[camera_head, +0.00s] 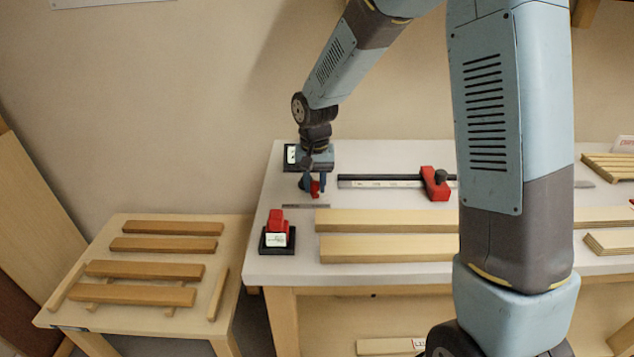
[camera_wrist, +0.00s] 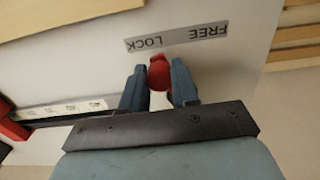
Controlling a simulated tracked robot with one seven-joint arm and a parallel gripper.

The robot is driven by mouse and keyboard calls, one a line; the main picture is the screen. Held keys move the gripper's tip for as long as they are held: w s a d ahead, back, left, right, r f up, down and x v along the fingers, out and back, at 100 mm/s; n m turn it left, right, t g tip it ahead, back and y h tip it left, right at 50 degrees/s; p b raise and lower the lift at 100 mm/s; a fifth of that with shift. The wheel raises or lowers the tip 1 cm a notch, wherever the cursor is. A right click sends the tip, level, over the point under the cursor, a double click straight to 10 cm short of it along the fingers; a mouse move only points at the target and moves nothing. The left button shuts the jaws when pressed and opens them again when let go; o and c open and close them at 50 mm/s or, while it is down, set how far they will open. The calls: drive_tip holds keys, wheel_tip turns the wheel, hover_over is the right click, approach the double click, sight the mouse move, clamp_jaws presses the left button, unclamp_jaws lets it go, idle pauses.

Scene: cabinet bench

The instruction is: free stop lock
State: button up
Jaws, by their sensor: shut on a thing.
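A red knob or lever end (camera_wrist: 158,74) sits between the two blue fingers of my gripper (camera_wrist: 158,88) in the wrist view. My gripper is shut on it, and the fingers hide its sides. In the head view my gripper (camera_head: 312,187) reaches down at the left end of the bench, with red (camera_head: 316,188) showing at its fingers. A grey label (camera_wrist: 178,37) reading FREE and LOCK lies just beyond the knob, upside down in the wrist view. The knob is nearer the word LOCK. A red stop block (camera_head: 434,185) with a dark knob sits on the measuring rail (camera_head: 385,182).
A red switch-like piece (camera_head: 277,224) on a black base stands at the bench's front left. Long wooden boards (camera_head: 385,248) lie along the front of the bench. A lower side table (camera_head: 140,228) at left carries several wooden slats.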

drive_tip(key=shift+a, duration=0.15)
drive_tip(key=shift+s+a, duration=0.15)
drive_tip(key=shift+a, duration=0.7)
drive_tip(key=shift+a, duration=1.05)
drive_tip(key=shift+w+a, duration=0.3)
drive_tip(key=shift+a, duration=0.2)
drive_tip(key=shift+w+a, duration=0.25)
drive_tip(key=shift+a, duration=0.2)
drive_tip(key=shift+w+a, duration=0.2)
drive_tip(key=shift+a, duration=0.1)
